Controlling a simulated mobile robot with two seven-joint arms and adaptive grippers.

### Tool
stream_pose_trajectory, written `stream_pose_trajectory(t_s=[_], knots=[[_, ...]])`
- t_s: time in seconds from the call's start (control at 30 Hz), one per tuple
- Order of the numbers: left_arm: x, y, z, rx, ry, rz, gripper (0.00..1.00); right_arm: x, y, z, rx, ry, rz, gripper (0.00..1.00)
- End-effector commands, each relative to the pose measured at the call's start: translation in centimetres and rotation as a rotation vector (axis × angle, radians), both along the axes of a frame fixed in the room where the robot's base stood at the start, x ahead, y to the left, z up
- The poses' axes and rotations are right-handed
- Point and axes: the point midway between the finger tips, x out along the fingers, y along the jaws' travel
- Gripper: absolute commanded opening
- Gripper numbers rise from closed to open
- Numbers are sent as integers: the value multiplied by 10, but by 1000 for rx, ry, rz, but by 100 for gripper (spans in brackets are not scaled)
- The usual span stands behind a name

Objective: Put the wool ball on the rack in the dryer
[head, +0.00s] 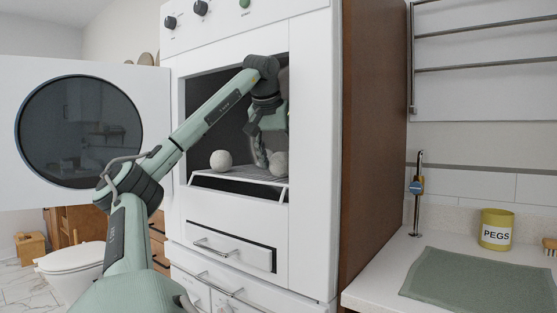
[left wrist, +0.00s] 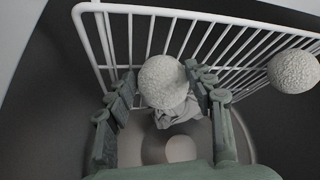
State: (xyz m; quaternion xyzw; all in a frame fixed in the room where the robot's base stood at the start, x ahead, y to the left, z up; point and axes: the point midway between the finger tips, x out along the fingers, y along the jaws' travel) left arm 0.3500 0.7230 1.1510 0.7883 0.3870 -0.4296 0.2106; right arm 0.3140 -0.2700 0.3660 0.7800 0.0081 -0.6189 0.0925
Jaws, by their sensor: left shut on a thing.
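The dryer (head: 312,130) stands open, with its rack (head: 240,179) inside; the rack's white wires also show in the left wrist view (left wrist: 85,40). My left gripper (head: 267,158) reaches into the opening and is shut on a pale, rough wool ball (head: 280,163). In the left wrist view this ball (left wrist: 165,80) sits between the two fingers, over or at the wires; I cannot tell whether it touches them. A second, similar ball (head: 221,160) rests on the rack to the left; it shows at the right in the left wrist view (left wrist: 294,71). My right gripper is not in view.
The open round-windowed door (head: 152,110) stands to the left of the opening. A yellow pegs tin (head: 496,230) and a green mat (head: 480,280) are on the right counter. A toilet (head: 72,262) is at left.

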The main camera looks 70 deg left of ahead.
Motion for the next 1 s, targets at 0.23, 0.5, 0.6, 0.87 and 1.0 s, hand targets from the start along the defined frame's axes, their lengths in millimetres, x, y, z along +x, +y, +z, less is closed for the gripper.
stream_pose_trajectory(t_s=[0.23, 0.5, 0.6, 0.87, 1.0], knots=[[0, 0, 0, 0, 0, 0, 74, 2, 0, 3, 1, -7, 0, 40], [0, 0, 0, 0, 0, 0, 74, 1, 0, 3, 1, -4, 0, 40], [-1, -1, 5, 1, -1, 0, 74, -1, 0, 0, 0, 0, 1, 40], [-16, -19, 43, 3, 1, 3, 74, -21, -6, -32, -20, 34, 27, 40], [-22, -28, 57, 1, 1, 2, 74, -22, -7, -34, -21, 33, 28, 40]])
